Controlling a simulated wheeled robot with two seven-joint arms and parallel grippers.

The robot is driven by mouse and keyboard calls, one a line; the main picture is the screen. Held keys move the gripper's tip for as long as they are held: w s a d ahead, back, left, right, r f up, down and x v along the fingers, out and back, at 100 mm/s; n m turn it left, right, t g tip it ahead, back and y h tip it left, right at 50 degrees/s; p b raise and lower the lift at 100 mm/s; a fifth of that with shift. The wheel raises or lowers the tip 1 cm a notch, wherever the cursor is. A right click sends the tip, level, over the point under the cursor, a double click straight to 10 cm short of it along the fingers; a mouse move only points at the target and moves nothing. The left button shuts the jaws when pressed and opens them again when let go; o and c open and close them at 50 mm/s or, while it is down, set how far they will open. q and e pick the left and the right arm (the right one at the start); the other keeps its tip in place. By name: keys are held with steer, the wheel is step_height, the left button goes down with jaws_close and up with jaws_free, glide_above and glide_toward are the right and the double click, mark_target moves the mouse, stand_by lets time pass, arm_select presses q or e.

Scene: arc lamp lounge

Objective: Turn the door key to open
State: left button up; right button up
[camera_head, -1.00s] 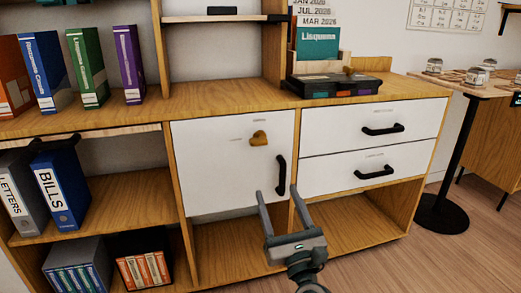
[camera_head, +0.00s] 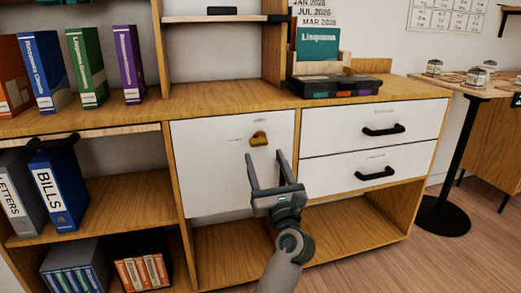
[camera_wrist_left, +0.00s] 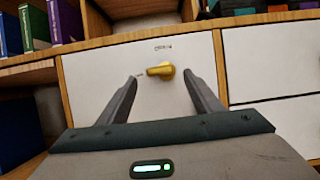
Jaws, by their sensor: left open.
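The brass key (camera_head: 259,139) sits in the upper part of the white cabinet door (camera_head: 205,165). Its bow points to one side in the left wrist view, where the key (camera_wrist_left: 161,70) shows between and beyond the fingertips. My left gripper (camera_head: 263,155) is open and empty, just below and in front of the key, with its fingers pointing up at it. It also shows in the left wrist view (camera_wrist_left: 163,78), fingers apart on either side of the key, and I see no contact. The door is shut. My right gripper is not in view.
Two white drawers with black handles (camera_head: 382,130) are right of the door. A dark box (camera_head: 335,86) sits on the wooden cabinet top (camera_head: 215,110). Binders (camera_head: 58,190) fill shelves at left. A small round-based table (camera_head: 440,215) stands at right.

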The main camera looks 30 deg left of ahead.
mark_target(260, 145)
arm_select(q)
steer(key=shift+b+x, duration=0.45)
steer(key=shift+x, duration=2.35)
steer(key=c, duration=1.1)
